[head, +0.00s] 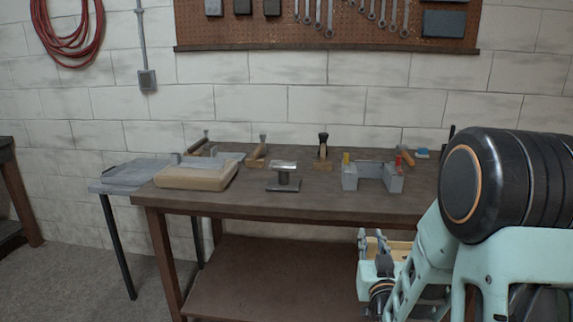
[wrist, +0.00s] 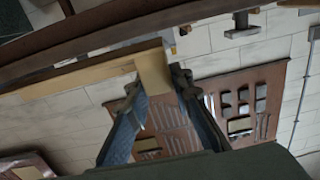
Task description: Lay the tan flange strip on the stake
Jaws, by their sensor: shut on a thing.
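The stake (head: 284,177) is a small grey metal T-shaped stand with a flat bright top, upright near the front middle of the bench. It also shows upside down in the wrist view (wrist: 242,27). My gripper (wrist: 155,80) is shut on the tan flange strip (wrist: 95,76), which extends to the left from the fingers. In the head view, my gripper (head: 374,248) is low at the bench's front, to the right of the stake and below the tabletop. Only a piece of the strip (head: 402,249) shows there; my arm hides the rest.
The wooden bench (head: 240,202) bears a tan block (head: 197,176) at left, a grey U-shaped block (head: 373,178) right of the stake, and several hand tools behind. A grey side table (head: 110,187) stands left. Bare tabletop surrounds the stake.

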